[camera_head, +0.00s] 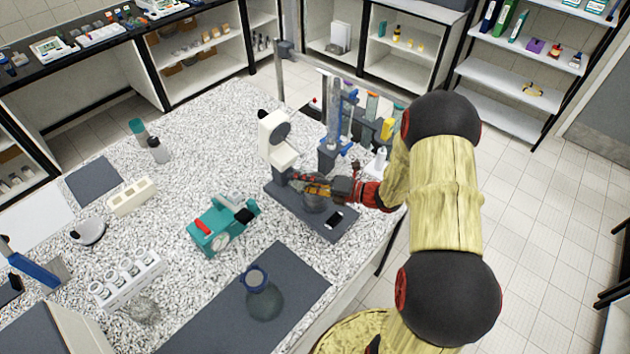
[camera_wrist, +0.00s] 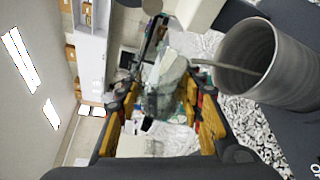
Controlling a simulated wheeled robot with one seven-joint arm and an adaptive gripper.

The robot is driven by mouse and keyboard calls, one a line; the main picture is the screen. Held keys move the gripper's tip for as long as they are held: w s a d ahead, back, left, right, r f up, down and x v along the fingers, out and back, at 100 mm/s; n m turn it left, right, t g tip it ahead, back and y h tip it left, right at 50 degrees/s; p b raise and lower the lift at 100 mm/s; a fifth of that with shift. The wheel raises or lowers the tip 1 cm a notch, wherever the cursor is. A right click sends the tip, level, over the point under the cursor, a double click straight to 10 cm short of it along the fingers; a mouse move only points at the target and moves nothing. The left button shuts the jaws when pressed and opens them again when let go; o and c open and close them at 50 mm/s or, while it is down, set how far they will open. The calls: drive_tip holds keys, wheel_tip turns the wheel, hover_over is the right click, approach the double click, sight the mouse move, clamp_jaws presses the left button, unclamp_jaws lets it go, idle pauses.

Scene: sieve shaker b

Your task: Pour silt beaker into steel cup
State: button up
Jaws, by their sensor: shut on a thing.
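My gripper (camera_head: 320,187) is over the dark base of the white mixer stand. In the wrist view my gripper (camera_wrist: 163,92) is shut on a clear glass beaker (camera_wrist: 166,98), gripped around its sides, with its mouth turned toward the steel cup (camera_wrist: 298,72). A thin grey streak runs from the beaker's lip into the cup's opening, like a falling stream. The cup stands upright, just below and beside the beaker; it also shows in the head view (camera_head: 314,204), partly covered by the fingers. In the head view I cannot make out the beaker clearly. The amount left in it is unclear.
The white mixer stand (camera_head: 278,137) rises close beside my gripper. A blue clamp stand (camera_head: 347,120) and bottles stand behind. A teal device (camera_head: 222,225) sits to the left. A round glass vessel with a blue collar (camera_head: 264,298) stands on a dark mat (camera_head: 215,328) in front.

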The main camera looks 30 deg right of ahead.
drive_tip(key=shift+f+m, duration=0.2)
drive_tip(key=shift+m, duration=0.1)
drive_tip(key=shift+w+d+r+m+y+p, duration=0.15)
drive_tip(key=shift+d+r+m+y+p, duration=0.1)
drive_tip(key=shift+d+m+p, duration=0.1)
drive_tip(key=shift+w+d+r+m+y+p, duration=0.1)
drive_tip(key=shift+d+m+y+p, duration=0.15)
drive_tip(key=shift+d+m+p, duration=0.1)
idle(0.8)
drive_tip(key=shift+w+d+r+m+t+y+p, duration=0.1)
drive_tip(key=shift+d+r+m+t+y+p, duration=0.15)
drive_tip(key=shift+m+p, duration=0.5)
drive_tip(key=shift+w+r+m+t+y+p, duration=0.15)
drive_tip(key=shift+r+m+t+p, duration=0.15)
drive_tip(key=shift+m+p, duration=0.4)
idle(1.0)
drive_tip(key=shift+s, duration=0.1)
drive_tip(key=n+b, duration=0.1)
drive_tip(key=f+n+b, duration=0.1)
drive_tip(key=b, duration=0.1)
drive_tip(key=shift+s+a+f+n+g+h, duration=0.15)
drive_tip(key=shift+a+n+g+h, duration=0.15)
drive_tip(key=shift+a+n+g, duration=0.05)
drive_tip(key=shift+a+n+h, duration=0.15)
drive_tip(key=shift+n+h, duration=0.15)
drive_tip(key=shift+b, duration=0.35)
